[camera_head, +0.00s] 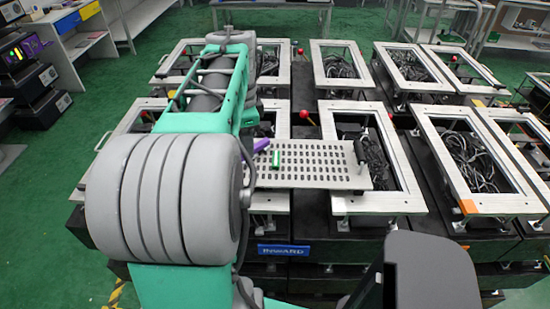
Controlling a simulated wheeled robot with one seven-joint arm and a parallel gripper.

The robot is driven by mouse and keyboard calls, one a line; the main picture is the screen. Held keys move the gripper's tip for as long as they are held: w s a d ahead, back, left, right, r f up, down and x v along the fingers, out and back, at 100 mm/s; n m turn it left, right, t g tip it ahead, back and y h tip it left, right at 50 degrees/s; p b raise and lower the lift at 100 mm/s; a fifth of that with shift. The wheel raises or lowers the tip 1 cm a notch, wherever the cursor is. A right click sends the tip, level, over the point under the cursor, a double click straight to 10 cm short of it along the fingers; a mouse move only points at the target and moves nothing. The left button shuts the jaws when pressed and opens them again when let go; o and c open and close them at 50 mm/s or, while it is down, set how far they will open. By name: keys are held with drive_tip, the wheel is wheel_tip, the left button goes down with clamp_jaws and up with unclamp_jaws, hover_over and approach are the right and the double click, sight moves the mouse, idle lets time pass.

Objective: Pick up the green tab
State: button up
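A small green tab (275,157) lies near the left end of a grey perforated metal plate (325,177), just right of a purple tab (261,145). My teal and grey arm fills the left and lower part of the view, with its large grey joint left of the plate's left end. My gripper's fingers do not show in this view, so its opening and contents are hidden. The left end of the plate is partly hidden by my arm.
The plate lies across metal frame fixtures with black cables inside. Red-knobbed levers (304,114) stand among the frames. A dark grey shape (430,272), seemingly part of my body, covers the lower right. Most of the plate right of the tabs is bare.

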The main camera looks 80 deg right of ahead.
sight(275, 166)
drive_tip(key=s+m, duration=0.1)
drive_tip(key=s, duration=0.1)
drive_tip(key=s+d+m, duration=0.1)
drive_tip(key=s, duration=0.1)
drive_tip(key=s+d+m, duration=0.1)
drive_tip(key=s, duration=0.2)
drive_tip(key=shift+d+r+m, duration=0.2)
drive_tip(key=shift+r+m, duration=0.2)
wheel_tip(275, 166, down, 8)
drive_tip(key=shift+a+r+p, duration=0.1)
drive_tip(key=shift+r+p, duration=0.05)
drive_tip(key=shift+p, duration=0.55)
clamp_jaws()
